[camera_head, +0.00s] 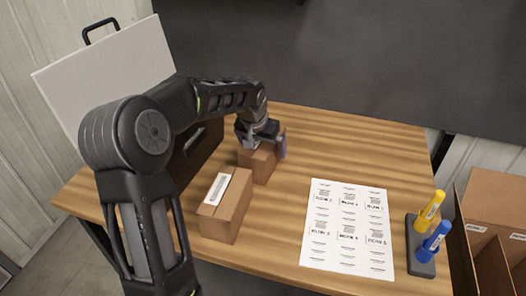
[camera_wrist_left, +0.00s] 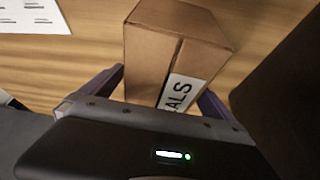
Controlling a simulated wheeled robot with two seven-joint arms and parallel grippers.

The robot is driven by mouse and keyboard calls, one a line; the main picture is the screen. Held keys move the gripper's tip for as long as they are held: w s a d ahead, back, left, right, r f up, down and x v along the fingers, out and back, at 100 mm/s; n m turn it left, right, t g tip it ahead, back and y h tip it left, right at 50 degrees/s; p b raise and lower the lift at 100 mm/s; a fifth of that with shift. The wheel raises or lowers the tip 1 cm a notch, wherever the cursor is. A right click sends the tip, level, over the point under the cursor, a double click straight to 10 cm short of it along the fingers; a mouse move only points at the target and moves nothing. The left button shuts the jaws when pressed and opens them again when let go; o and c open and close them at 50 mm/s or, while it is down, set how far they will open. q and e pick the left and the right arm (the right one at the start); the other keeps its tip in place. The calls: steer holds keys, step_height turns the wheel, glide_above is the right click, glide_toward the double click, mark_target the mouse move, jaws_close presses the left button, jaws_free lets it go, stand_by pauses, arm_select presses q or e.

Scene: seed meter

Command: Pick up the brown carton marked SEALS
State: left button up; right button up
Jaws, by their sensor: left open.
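The brown carton marked SEALS (camera_wrist_left: 160,58) stands between the open fingers of my left gripper (camera_wrist_left: 160,92) in the left wrist view; the end of its white label, reading "ALS", shows beside the gripper body. In the head view the same carton (camera_head: 258,165) stands on the wooden table, with my left gripper (camera_head: 263,142) over its top and a finger down at its right side. My left gripper is open; contact with the carton's sides cannot be told. My right gripper is not in view.
A second brown carton (camera_head: 225,207) with a white label stands close in front. A printed sheet (camera_head: 347,228) lies to the right, beside a dark holder (camera_head: 420,262) with yellow and blue markers. A dark case with a raised pale lid (camera_head: 105,75) stands left. An open cardboard box (camera_head: 495,225) is far right.

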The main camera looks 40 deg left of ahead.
arm_select(q)
steer(key=shift+c, duration=0.2)
stand_by(0.3)
steer(key=shift+r, duration=0.1)
steer(key=c, duration=2)
steer(key=shift+c, duration=0.2)
steer(key=shift+r, duration=0.1)
step_height(320, 180, up, 10)
steer(key=shift+f, duration=0.1)
